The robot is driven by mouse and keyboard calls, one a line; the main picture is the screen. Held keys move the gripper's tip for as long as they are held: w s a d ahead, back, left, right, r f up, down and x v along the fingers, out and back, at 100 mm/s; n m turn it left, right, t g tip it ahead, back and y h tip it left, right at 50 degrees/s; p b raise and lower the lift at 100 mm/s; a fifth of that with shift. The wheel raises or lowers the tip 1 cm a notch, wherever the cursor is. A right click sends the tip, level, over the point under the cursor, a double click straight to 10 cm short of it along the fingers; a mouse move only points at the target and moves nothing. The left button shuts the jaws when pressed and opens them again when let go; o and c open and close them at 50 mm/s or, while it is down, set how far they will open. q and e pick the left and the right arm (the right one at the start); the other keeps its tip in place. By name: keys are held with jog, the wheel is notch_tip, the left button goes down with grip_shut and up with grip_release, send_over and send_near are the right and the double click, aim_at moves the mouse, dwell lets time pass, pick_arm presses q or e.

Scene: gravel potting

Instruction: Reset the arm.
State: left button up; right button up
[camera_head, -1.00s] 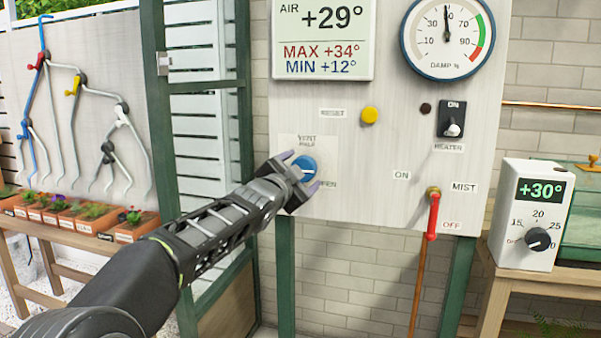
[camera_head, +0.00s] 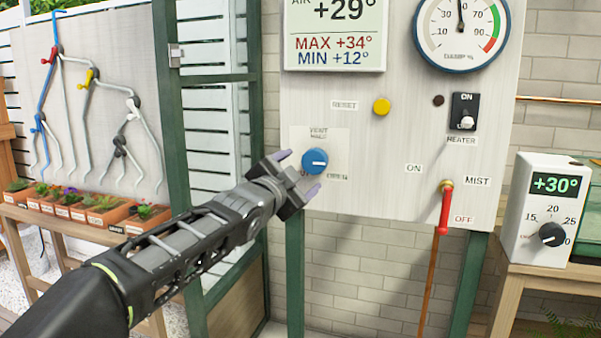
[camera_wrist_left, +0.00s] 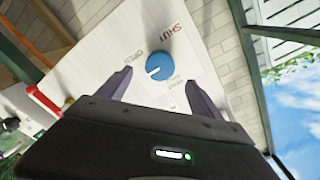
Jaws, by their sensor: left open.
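My left gripper (camera_head: 301,175) is open and empty, a little in front of and to the lower left of the blue vent knob (camera_head: 315,161) on the white control panel (camera_head: 345,190). In the left wrist view, the blue knob (camera_wrist_left: 160,66) stands ahead of the two spread fingers (camera_wrist_left: 150,90), apart from them. Its white pointer line shows, and a red "SHUT" label is beside it. My right gripper is not in any view.
The panel also carries a yellow reset button (camera_head: 381,106), a heater switch (camera_head: 465,112) and a red mist lever (camera_head: 445,207). A thermostat box (camera_head: 541,210) stands on a wooden bench at right. Potted plants (camera_head: 103,212) and a green door frame (camera_head: 176,120) are at left.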

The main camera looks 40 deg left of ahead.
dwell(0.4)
